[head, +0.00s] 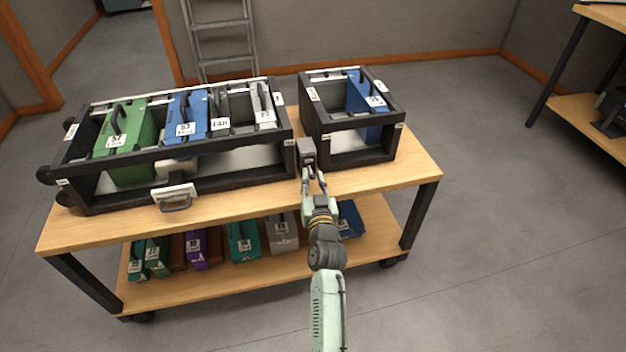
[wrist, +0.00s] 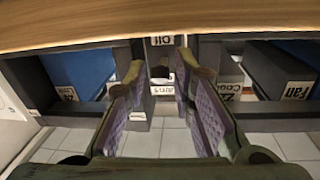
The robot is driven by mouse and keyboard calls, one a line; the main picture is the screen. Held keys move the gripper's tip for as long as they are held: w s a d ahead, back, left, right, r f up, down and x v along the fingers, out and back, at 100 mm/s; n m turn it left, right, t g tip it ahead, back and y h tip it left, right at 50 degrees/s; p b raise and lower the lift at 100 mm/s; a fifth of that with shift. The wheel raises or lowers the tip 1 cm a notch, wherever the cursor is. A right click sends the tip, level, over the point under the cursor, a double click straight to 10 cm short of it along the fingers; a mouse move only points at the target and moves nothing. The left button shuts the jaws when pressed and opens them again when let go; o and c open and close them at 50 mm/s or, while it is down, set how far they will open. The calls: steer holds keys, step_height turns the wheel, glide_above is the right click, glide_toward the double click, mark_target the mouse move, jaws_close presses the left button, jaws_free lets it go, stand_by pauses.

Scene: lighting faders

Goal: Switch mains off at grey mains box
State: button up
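The grey mains box (head: 306,150) is a small box at the front of the bench top, between the two black racks. In the wrist view the mains box (wrist: 161,57) lies between my fingertips, with an "Off" label and a partly hidden "Mains" label. A dark part, perhaps the switch, shows between the labels; its position is unclear. My gripper (head: 313,178) is just in front of the box. In the wrist view my gripper (wrist: 160,78) is open, its purple-padded fingers apart on either side of the box. I cannot tell whether they touch it.
The long black rack (head: 225,149) with green, blue and grey modules stands left of the box. The smaller black rack (head: 350,158) with a blue module (head: 365,95) stands right. Several coloured modules sit on the lower shelf (head: 270,262). The floor in front is clear.

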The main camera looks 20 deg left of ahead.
jaws_close()
steer(key=f+b, duration=0.1)
steer(key=b, duration=0.3)
steer(key=shift+w+t, duration=0.1)
steer(key=shift+t, duration=0.2)
steer(key=b, duration=0.3)
steer(key=shift+t+y+b, duration=0.3)
steer(key=shift+r, duration=0.2)
steer(key=shift+o, duration=1.8)
jaws_free()
